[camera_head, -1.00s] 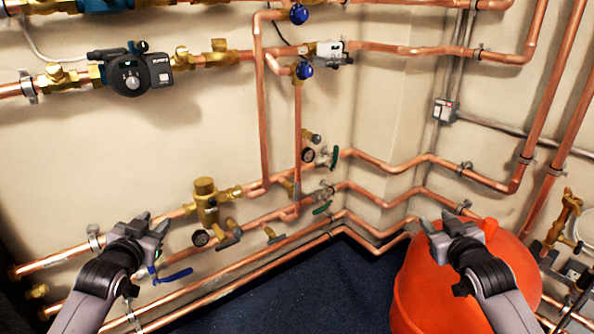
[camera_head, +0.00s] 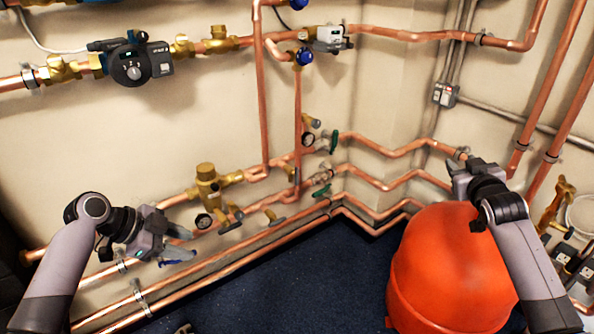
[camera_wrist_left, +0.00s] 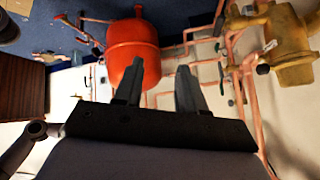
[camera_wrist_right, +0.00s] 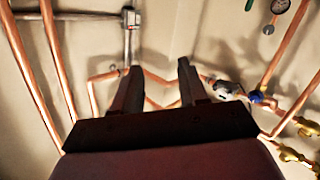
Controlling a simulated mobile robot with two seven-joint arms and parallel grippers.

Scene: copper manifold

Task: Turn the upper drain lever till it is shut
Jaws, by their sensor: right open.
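Two green levers sit on the pipes near the corner in the head view: an upper one (camera_head: 334,141) by a round gauge and a lower one (camera_head: 321,191). No label shows which is the drain lever. My left gripper (camera_head: 191,244) is open and empty, left of and below both levers, in front of a blue lever (camera_head: 168,263) that it partly hides. It also shows open in the left wrist view (camera_wrist_left: 160,80). My right gripper (camera_head: 464,166) is open and empty, right of the levers, above the red tank. Its fingers show apart in the right wrist view (camera_wrist_right: 157,80).
The red tank (camera_head: 440,265) stands on the dark floor (camera_head: 290,285) at the right. Copper pipes run along both walls. A brass valve body (camera_head: 207,187) with small levers is right of my left gripper. A pump (camera_head: 130,67) hangs at upper left.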

